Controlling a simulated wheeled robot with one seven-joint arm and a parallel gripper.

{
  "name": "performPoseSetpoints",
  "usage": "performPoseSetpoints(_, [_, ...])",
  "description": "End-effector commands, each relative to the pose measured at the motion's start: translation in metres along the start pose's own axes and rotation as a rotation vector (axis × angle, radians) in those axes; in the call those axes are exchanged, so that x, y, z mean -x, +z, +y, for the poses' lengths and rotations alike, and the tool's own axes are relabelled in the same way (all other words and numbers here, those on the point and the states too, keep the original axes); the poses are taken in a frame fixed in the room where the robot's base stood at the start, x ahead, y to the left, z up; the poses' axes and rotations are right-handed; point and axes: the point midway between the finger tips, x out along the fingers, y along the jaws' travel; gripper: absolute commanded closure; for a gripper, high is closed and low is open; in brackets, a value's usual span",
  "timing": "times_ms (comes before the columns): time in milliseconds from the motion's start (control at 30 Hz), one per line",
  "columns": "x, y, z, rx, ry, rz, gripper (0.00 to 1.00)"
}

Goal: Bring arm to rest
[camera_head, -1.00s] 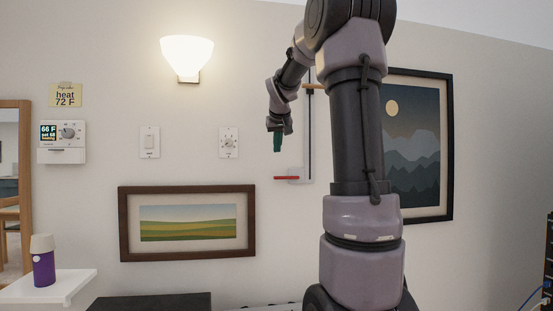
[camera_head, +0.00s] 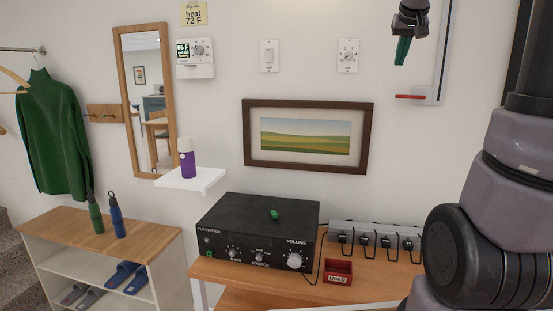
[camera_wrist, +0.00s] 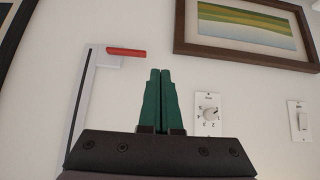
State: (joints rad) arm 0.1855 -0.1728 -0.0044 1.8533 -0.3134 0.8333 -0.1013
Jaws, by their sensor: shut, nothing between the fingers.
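My gripper (camera_head: 402,50) is at the top right of the head view, in front of the wall and pointing down. In the wrist view its two green fingers (camera_wrist: 159,100) are together with nothing between them. A white wall fixture with a red lever (camera_head: 410,97) is just below and right of the gripper in the head view. The lever also shows in the wrist view (camera_wrist: 127,52), left of the fingertips. My arm fills the right side of the head view.
A black amplifier (camera_head: 256,238), a power strip (camera_head: 375,236) and a small red box (camera_head: 338,272) sit on a wooden table. A purple bottle (camera_head: 187,160) stands on a white shelf. A framed landscape (camera_head: 307,136), a thermostat (camera_head: 195,58) and a dial (camera_head: 348,56) are on the wall.

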Motion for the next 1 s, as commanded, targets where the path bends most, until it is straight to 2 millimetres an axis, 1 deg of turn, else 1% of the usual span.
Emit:
performPoseSetpoints(33, [0.018, 0.027, -0.013, -0.018, -0.035, -0.01, 1.0])
performPoseSetpoints(67, [0.026, 0.044, -0.019, -0.033, -0.055, -0.021, 1.0])
performPoseSetpoints(100, [0.037, 0.069, -0.029, -0.053, -0.085, -0.038, 1.0])
performPoseSetpoints(167, [0.051, 0.106, -0.041, -0.084, -0.128, -0.064, 1.0])
performPoseSetpoints(200, [0.06, 0.132, -0.048, -0.104, -0.155, -0.082, 1.0])
performPoseSetpoints(267, [0.071, 0.168, -0.058, -0.131, -0.194, -0.108, 1.0])
performPoseSetpoints(300, [0.076, 0.19, -0.062, -0.148, -0.216, -0.127, 1.0])
performPoseSetpoints(400, [0.086, 0.237, -0.071, -0.183, -0.262, -0.164, 1.0])
performPoseSetpoints(500, [0.09, 0.27, -0.077, -0.206, -0.293, -0.193, 1.0])
performPoseSetpoints(600, [0.092, 0.286, -0.079, -0.221, -0.308, -0.208, 1.0])
performPoseSetpoints(667, [0.092, 0.29, -0.08, -0.224, -0.311, -0.212, 1.0])
performPoseSetpoints(1000, [0.092, 0.29, -0.08, -0.224, -0.311, -0.213, 1.0])
